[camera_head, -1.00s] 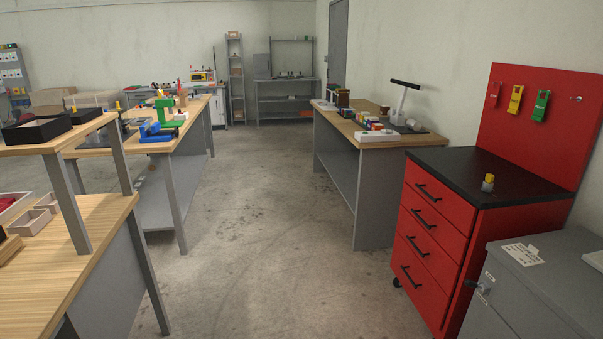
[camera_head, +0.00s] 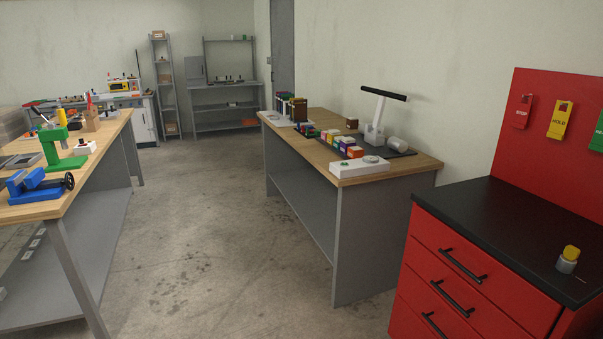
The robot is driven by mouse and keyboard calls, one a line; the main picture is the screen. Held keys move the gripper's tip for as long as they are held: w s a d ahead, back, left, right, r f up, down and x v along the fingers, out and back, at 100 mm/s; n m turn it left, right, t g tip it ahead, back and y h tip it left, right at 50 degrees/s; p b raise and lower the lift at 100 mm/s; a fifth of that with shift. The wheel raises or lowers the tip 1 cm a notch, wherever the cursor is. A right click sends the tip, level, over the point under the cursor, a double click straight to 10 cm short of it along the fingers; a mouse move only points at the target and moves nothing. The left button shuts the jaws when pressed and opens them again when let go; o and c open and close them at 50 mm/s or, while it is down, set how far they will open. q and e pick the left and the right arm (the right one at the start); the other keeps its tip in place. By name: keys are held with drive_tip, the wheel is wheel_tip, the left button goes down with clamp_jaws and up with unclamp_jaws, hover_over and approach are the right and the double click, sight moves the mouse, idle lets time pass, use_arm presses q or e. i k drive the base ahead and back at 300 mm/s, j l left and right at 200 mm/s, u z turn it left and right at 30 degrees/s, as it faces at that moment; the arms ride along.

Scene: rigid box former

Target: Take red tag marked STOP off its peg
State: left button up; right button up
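The red tag marked STOP (camera_head: 523,112) hangs on the red back panel (camera_head: 565,152) of the red tool cabinet at the right. It is the leftmost of the tags there. To its right hang a yellow tag marked HOLD (camera_head: 559,119) and a green tag (camera_head: 598,134), cut off by the picture's edge. The STOP tag's peg is too small to make out clearly. Neither of my grippers is in view.
The cabinet's black top (camera_head: 500,225) carries a small yellow-capped item (camera_head: 568,260). A wooden-topped bench (camera_head: 345,170) stands left of the cabinet. Another bench (camera_head: 100,133) with a green press and blue vise is at the left. The concrete floor (camera_head: 205,235) between them is clear.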

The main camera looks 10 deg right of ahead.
sight(520, 119)
drive_tip(key=i+z, duration=0.85)
drive_tip(key=z, duration=0.15)
drive_tip(key=i+j+z, duration=0.35)
drive_tip(key=z, duration=0.15)
drive_tip(key=i+j+z, duration=0.3)
drive_tip(key=j+z, duration=0.15)
